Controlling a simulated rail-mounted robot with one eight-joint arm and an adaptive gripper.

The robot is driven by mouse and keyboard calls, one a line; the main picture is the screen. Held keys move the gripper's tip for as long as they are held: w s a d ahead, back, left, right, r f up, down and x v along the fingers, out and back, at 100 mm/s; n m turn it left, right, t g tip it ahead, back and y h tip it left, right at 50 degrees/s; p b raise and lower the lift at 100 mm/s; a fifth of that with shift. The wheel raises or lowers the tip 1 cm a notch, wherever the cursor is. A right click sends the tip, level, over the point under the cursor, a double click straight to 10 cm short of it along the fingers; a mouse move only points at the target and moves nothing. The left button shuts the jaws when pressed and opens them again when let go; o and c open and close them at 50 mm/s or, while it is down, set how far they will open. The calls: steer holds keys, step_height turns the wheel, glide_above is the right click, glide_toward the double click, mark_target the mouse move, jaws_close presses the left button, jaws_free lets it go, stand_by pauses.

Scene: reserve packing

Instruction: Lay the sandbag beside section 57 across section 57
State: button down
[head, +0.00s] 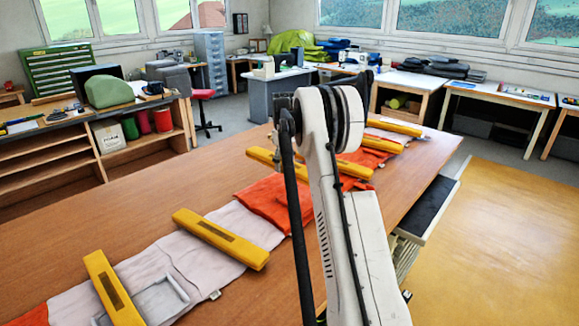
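A long strip of joined orange and pale grey fabric sections (150,262) lies along the wooden table. Several yellow bar-shaped bags, which look like the sandbags, lie on it. One yellow bag (112,288) is at the near left, and another yellow bag (220,239) lies slanted on the pale fabric. Farther along are a yellow bag (262,157) partly behind my arm, and two more, a yellow bag (382,145) and a yellow bag (396,127). No section number is readable, so I cannot tell which is section 57. My gripper is not visible; my arm hides the table's middle.
The wooden table (120,215) has bare surface left of the strip. A dark-topped bench (430,205) stands against its right side. Shelving (60,160) with items on top stands at the left. Worktables line the back. The yellow floor at right is clear.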

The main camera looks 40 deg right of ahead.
mark_target(285, 190)
steer(key=shift+f+b, duration=1.25)
steer(key=shift+f, duration=2.8)
steer(key=shift+f+b, duration=1.25)
steer(key=shift+f, duration=0.25)
steer(key=c, duration=0.8)
jaws_free()
steer(key=shift+r+p, duration=1.05)
steer(key=shift+r, duration=2.45)
